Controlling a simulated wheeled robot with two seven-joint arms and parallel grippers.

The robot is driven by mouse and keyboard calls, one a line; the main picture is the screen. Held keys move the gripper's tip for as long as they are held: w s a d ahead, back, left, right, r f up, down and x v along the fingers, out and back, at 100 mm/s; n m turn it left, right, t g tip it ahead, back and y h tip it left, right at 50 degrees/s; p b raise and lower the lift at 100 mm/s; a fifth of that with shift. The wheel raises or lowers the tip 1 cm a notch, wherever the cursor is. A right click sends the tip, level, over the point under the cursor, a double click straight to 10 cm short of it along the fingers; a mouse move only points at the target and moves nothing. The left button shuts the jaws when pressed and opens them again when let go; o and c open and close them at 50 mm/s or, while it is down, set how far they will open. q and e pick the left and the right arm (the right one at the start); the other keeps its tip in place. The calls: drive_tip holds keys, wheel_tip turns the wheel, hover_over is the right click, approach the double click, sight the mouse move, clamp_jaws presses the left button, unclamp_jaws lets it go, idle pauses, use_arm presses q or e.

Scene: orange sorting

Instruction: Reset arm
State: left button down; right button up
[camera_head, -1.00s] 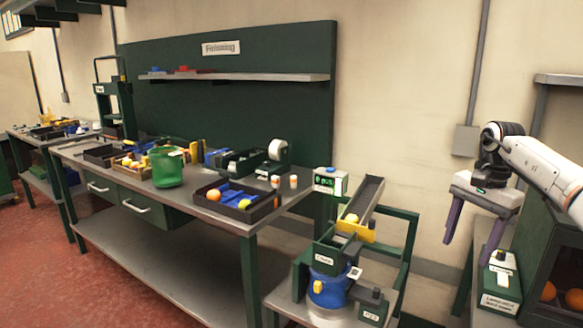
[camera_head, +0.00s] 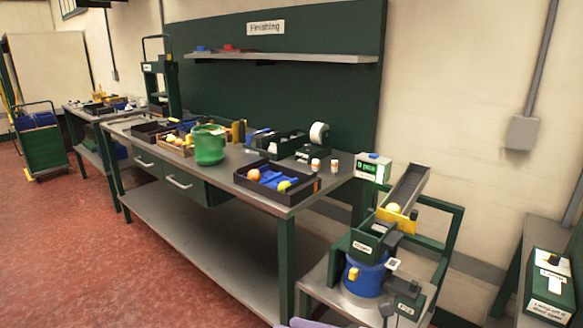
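Only a lilac sliver (camera_head: 312,323) shows at the bottom edge, in front of the juicer stand. Its colour matches the fingers of my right gripper, but the rest is cut off, so I cannot tell its opening or whether it holds anything. My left gripper is out of view. An orange (camera_head: 254,175) and a yellow fruit (camera_head: 284,186) lie in the black tray with blue dividers (camera_head: 290,202) on the finishing bench.
The finishing bench (camera_head: 240,187) carries a green bucket (camera_head: 209,146), trays and a tape dispenser. At right stands a blue-based machine (camera_head: 362,280) with a sloped chute (camera_head: 408,190) holding a yellow fruit. A green cart (camera_head: 40,148) stands far left. Red floor is open at left.

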drive_tip(key=s+d+f+n+h, duration=0.4)
drive_tip(key=s+n, duration=0.4)
drive_tip(key=n, duration=0.2)
drive_tip(key=s+d+f+n+t+h, duration=0.1)
drive_tip(key=s+d+f+n+h, duration=0.3)
drive_tip(key=n, duration=0.7)
drive_tip(key=s+d+f+n+h, duration=0.4)
drive_tip(key=s+d+f+n, duration=0.3)
drive_tip(key=s+f+n, duration=0.4)
drive_tip(key=s, duration=0.3)
drive_tip(key=shift+s+d+t+h, duration=0.25)
drive_tip(key=shift+d+t+h, duration=0.05)
drive_tip(key=shift+d+h, duration=0.1)
